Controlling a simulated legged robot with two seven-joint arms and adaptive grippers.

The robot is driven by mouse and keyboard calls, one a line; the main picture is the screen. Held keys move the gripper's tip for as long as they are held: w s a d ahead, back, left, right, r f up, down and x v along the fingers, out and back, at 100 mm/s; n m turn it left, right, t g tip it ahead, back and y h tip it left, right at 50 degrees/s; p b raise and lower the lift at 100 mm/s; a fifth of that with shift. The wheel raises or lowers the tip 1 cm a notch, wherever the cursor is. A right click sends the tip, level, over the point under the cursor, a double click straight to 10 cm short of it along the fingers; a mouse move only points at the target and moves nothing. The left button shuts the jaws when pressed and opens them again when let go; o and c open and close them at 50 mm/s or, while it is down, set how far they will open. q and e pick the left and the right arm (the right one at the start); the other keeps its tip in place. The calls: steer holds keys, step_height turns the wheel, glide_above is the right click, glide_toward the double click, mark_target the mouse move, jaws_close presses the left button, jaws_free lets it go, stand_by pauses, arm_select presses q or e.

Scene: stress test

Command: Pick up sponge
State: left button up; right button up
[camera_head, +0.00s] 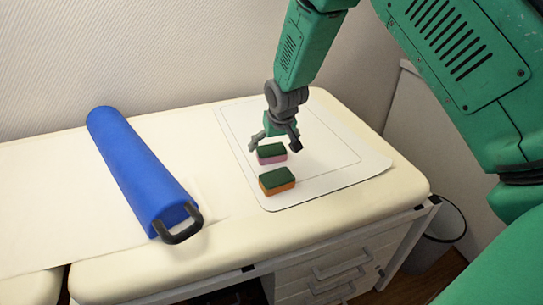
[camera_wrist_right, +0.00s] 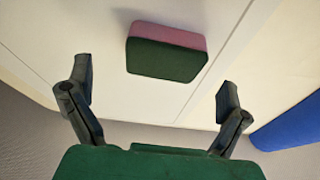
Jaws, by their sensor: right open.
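A pink sponge with a dark green top (camera_head: 271,154) lies on a white mat (camera_head: 335,172) on the padded bench. Just in front of it lies an orange sponge with a dark green top (camera_head: 278,182). My right gripper (camera_head: 274,148) is open above the pink sponge, one finger to each side in the head view. In the right wrist view the pink sponge (camera_wrist_right: 167,52) lies beyond and between the open fingertips of the right gripper (camera_wrist_right: 155,90), with nothing held. The orange sponge does not show there. My left gripper is not in view.
A blue bolster with a black handle (camera_head: 140,168) lies on the cream bench (camera_head: 230,232), left of the mat. A wall (camera_head: 150,50) rises behind the bench. Drawers (camera_head: 340,278) sit below, and a bin (camera_head: 445,222) stands at the right. The mat's right part is clear.

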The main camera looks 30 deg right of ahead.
mark_target(271, 149)
steer(key=x, duration=0.4)
steer(key=shift+w+a+r+b, duration=0.1)
steer(key=shift+w+a+b, duration=0.05)
steer(key=shift+a+b, duration=0.2)
steer(key=shift+d, duration=0.1)
steer(key=c, duration=0.8)
steer(key=shift+c, duration=0.2)
step_height(271, 149, up, 9)
steer(key=shift+r+p, duration=0.1)
steer(key=shift+p, duration=1)
steer(key=shift+r, duration=0.45)
